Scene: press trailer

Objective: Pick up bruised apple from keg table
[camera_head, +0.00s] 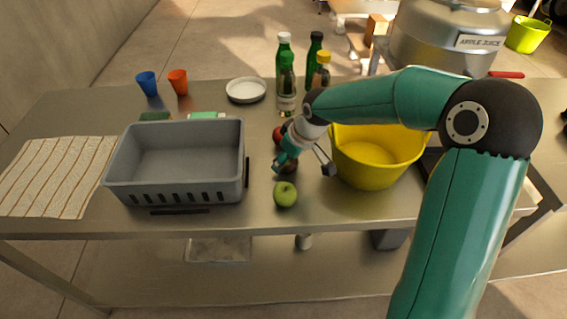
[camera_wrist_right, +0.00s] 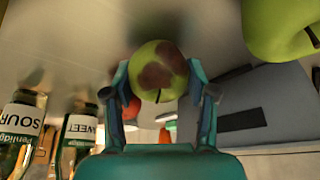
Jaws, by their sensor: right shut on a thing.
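The bruised apple (camera_wrist_right: 158,72) is green with brown patches. In the right wrist view it sits between the two fingertips of my right gripper (camera_wrist_right: 160,80), which is shut on it. In the head view my right gripper (camera_head: 301,166) is low over the keg table (camera_head: 150,222), between the grey crate and the yellow tub. The apple is mostly hidden there behind the fingers. I cannot tell whether it touches the table. My left gripper is not in view.
A green apple (camera_head: 285,194) lies just in front of the gripper, and a red one (camera_head: 279,134) behind it. The grey crate (camera_head: 176,190) is left, the yellow tub (camera_head: 374,166) right. Bottles (camera_head: 285,75) stand behind. A striped cloth (camera_head: 52,178) lies far left.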

